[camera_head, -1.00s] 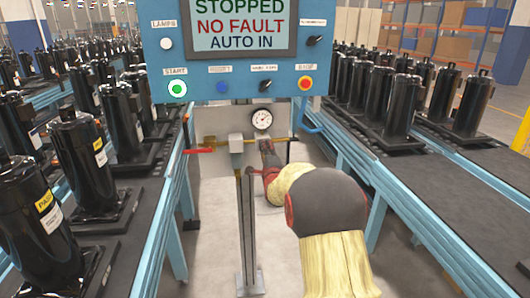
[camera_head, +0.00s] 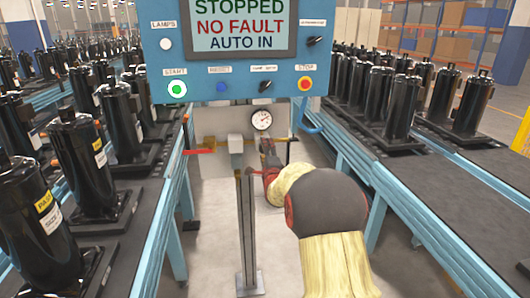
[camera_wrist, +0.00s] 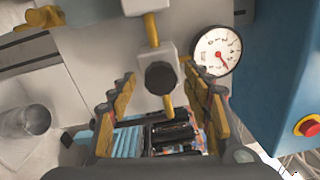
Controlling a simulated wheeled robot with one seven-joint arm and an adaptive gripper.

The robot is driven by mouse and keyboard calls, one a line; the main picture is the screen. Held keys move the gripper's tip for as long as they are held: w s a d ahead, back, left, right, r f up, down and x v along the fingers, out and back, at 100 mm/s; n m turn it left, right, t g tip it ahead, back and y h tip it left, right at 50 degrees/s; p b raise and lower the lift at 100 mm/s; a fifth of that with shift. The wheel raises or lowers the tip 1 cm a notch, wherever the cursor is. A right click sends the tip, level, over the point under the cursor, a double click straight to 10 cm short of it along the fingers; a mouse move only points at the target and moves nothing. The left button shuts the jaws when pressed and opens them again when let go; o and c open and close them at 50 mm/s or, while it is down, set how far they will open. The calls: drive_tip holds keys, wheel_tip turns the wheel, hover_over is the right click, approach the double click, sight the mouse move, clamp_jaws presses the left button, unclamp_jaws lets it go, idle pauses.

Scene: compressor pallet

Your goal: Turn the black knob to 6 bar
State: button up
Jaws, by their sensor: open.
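The round black knob (camera_wrist: 160,78) faces the camera in the wrist view, on a grey block in a yellow pipe. My gripper (camera_wrist: 159,82) is open, with a yellow-padded finger row on each side of the knob. I cannot tell whether the pads touch it. The white pressure gauge (camera_wrist: 216,51) is to the right of the knob, its red needle pointing to the lower right; the numbers are too small to read. In the head view the gauge (camera_head: 262,119) is above my gripper (camera_head: 267,148), which hides the knob.
A blue control panel (camera_head: 235,45) with buttons hangs above. A red-handled valve (camera_head: 200,151) is left of my gripper and a grey post (camera_head: 248,230) stands in front. Conveyors with black compressors (camera_head: 88,165) flank both sides. A red stop button (camera_wrist: 308,127) is at right.

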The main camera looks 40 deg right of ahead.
drive_tip(key=v, duration=1.2)
idle(0.4)
